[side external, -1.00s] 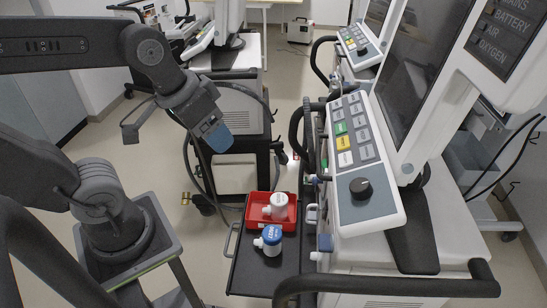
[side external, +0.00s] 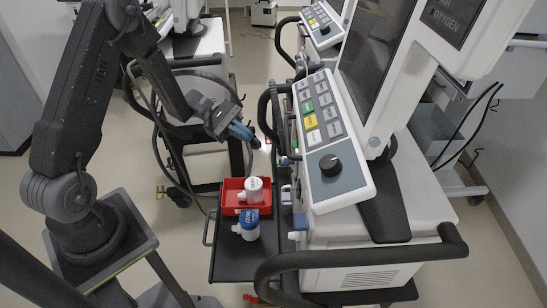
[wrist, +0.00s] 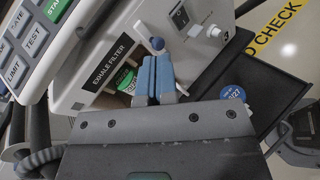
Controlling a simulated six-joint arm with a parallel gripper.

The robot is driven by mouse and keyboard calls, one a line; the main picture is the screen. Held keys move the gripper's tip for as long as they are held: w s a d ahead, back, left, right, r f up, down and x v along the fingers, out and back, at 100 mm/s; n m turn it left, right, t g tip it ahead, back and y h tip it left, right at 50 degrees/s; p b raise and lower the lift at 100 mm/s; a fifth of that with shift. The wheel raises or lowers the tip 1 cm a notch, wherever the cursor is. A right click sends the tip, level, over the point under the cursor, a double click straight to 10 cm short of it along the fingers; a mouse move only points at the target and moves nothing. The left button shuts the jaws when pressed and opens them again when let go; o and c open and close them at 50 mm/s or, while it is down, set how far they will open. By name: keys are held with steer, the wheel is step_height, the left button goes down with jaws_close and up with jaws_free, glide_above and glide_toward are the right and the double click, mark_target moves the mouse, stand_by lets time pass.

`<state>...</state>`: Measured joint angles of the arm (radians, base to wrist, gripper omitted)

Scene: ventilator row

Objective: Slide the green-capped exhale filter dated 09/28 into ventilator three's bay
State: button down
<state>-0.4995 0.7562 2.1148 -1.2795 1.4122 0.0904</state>
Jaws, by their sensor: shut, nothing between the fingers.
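In the wrist view, a green-capped filter (wrist: 124,78) sits in the opening beneath the black EXHALE FILTER label on a ventilator (wrist: 75,95) marked 3. Its printed date is too small to read, and how deep it sits is unclear. My gripper (wrist: 154,60) is shut and empty, its blue fingertips just right of the green cap; I cannot tell whether they touch. In the side view, my gripper (side external: 256,141) is left of the ventilator row, above and beyond the red tray. The filter opening is hidden there.
A blue-capped filter (side external: 247,228) stands on a black shelf (side external: 245,265), also visible in the wrist view (wrist: 232,97). A white-topped filter (side external: 253,188) is in the red tray (side external: 229,207). Ventilator panels and a dark rail (side external: 360,260) crowd the right.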

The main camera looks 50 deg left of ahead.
steer(key=a+f+n+t+y, duration=0.1)
steer(key=a+f+n+t, duration=0.4)
steer(key=f, duration=0.3)
steer(key=a+f+n+t+y, duration=0.2)
steer(key=a+f+n+t, duration=0.2)
steer(key=f+n, duration=0.25)
steer(key=x, duration=1.3)
steer(key=shift+w+d+m, duration=0.25)
steer(key=shift+w+m, duration=0.05)
steer(key=shift+m, duration=0.15)
steer(key=shift+x, duration=0.85)
steer(key=shift+s+r, duration=0.1)
